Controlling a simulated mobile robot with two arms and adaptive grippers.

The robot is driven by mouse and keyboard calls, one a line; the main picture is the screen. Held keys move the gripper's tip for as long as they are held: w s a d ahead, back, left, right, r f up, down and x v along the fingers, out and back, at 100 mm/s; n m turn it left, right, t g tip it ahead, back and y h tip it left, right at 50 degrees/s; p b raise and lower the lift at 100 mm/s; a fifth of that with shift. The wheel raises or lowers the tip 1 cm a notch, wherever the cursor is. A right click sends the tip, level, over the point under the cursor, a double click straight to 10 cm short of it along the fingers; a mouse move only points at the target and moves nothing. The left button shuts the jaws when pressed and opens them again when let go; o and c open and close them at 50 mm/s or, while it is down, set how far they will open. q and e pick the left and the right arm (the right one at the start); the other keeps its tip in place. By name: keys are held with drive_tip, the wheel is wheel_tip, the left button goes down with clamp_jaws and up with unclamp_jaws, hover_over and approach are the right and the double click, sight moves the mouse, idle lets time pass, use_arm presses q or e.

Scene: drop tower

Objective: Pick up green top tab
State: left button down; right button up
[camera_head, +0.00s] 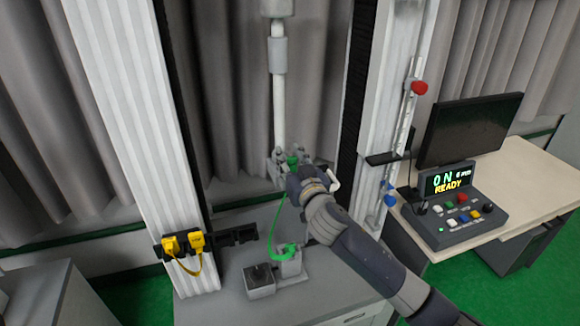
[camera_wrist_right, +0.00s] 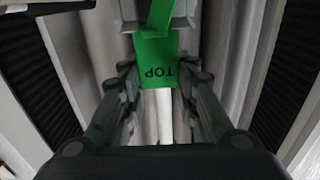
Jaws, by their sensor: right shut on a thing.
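The green top tab (camera_wrist_right: 160,62) is a flat green strip marked "TOP", upside down in the right wrist view. It lies between the fingers of my right gripper (camera_wrist_right: 158,22), which is shut on it. In the head view the tab (camera_head: 292,161) is a small green patch at the lower end of the hanging white rod, mostly hidden by my right gripper (camera_head: 285,165). A green strap (camera_head: 277,215) runs from there down to a green piece (camera_head: 290,250) on a small grey block. My left gripper is not in view.
White columns (camera_head: 120,100) stand left and right of the rod (camera_head: 278,100). Yellow clips (camera_head: 184,243) hang on a black rack at the left. A control box (camera_head: 450,210) reading "READY" and a monitor (camera_head: 470,130) stand on the right desk. A small dark box (camera_head: 260,281) sits below.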

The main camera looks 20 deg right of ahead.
drive_tip(key=s+d+r+b, duration=0.1)
drive_tip(key=s+d+b, duration=0.1)
drive_tip(key=s, duration=0.5)
drive_tip(key=s+d+r+b, duration=0.1)
drive_tip(key=s+d+b, duration=0.1)
drive_tip(key=s, duration=0.6)
drive_tip(key=shift+s+d+r+b, duration=0.2)
drive_tip(key=shift+r+b, duration=0.1)
drive_tip(key=shift+r, duration=0.1)
drive_tip(key=shift+r, duration=0.1)
drive_tip(key=shift+d+p, duration=0.1)
drive_tip(key=shift+p, duration=0.25)
